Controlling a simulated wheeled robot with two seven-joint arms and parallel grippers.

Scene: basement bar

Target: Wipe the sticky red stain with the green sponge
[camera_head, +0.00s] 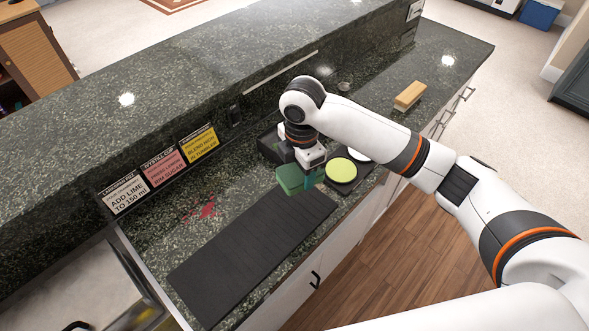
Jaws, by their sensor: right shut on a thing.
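The red stain (205,210) is an irregular splatter on the dark green stone counter, left of the black mat. The green sponge (290,178) is at the middle of the counter, beyond the far end of the mat. My right gripper (312,168) is shut on the sponge, with the arm reaching in from the right. The fingers are partly hidden by the wrist and the sponge. I cannot tell whether the sponge touches the counter. The sponge is to the right of the stain, apart from it. My left gripper is not in view.
A long black mat (250,255) lies along the front of the counter. A round yellow-green item (341,170) sits right of the sponge. A wooden-backed brush (410,95) is farther right. Three recipe cards (163,168) lean on the raised ledge behind the stain.

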